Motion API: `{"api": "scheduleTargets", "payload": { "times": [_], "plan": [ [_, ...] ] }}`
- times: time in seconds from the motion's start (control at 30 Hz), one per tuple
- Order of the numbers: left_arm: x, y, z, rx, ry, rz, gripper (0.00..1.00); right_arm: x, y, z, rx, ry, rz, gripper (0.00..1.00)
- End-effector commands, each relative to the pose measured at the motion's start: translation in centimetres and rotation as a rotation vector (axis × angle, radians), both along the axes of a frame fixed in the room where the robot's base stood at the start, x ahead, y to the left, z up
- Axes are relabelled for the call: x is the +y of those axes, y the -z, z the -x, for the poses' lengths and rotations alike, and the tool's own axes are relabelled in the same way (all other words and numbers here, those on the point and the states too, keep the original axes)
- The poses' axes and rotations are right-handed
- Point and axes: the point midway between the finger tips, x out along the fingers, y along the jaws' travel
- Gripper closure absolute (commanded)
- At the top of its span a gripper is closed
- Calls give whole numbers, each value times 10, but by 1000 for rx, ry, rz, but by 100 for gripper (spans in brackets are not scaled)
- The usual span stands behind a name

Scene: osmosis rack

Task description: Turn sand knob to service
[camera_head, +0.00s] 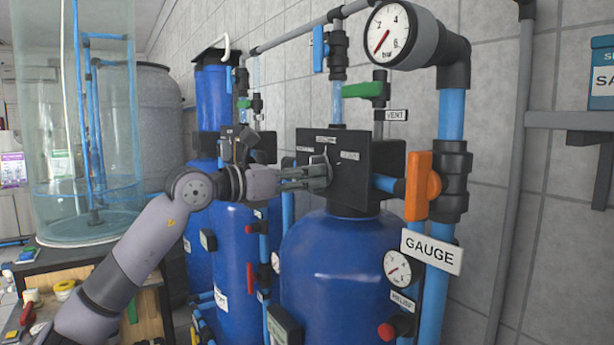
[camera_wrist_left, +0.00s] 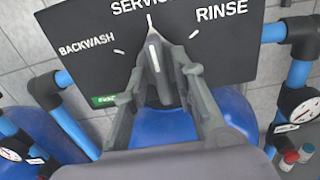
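The sand knob (camera_wrist_left: 154,58) is a grey knob with a white pointer line on the dark valve head (camera_head: 368,159) above the blue sand tank (camera_head: 335,262). In the left wrist view its line points nearly straight up, close to the tick under SERVICE. BACKWASH is marked to the left and RINSE to the right on the black panel (camera_wrist_left: 225,60). My left gripper (camera_head: 322,174) reaches the panel from the left, its fingers on both sides of the knob and seemingly closed on it. The finger contact is partly hidden. My right gripper is not in view.
An orange valve handle (camera_head: 421,185), a pressure gauge (camera_head: 390,35) and blue pipes stand right of the valve head. A green vent handle (camera_head: 362,90) is above. Another blue tank (camera_head: 235,270) and a clear cylinder (camera_head: 105,130) are to the left.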

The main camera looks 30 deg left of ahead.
Motion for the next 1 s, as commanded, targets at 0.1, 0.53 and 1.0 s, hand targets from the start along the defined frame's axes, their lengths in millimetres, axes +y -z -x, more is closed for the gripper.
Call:
{"api": "scheduleTargets", "payload": {
  "times": [0.1,0.53,1.0],
  "plan": [
    [0,0,0,0,0,0,68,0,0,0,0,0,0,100],
    [8,1,13,1,-4,-2,68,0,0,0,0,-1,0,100],
    [24,3,56,4,0,3,68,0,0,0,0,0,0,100]
  ]
}}
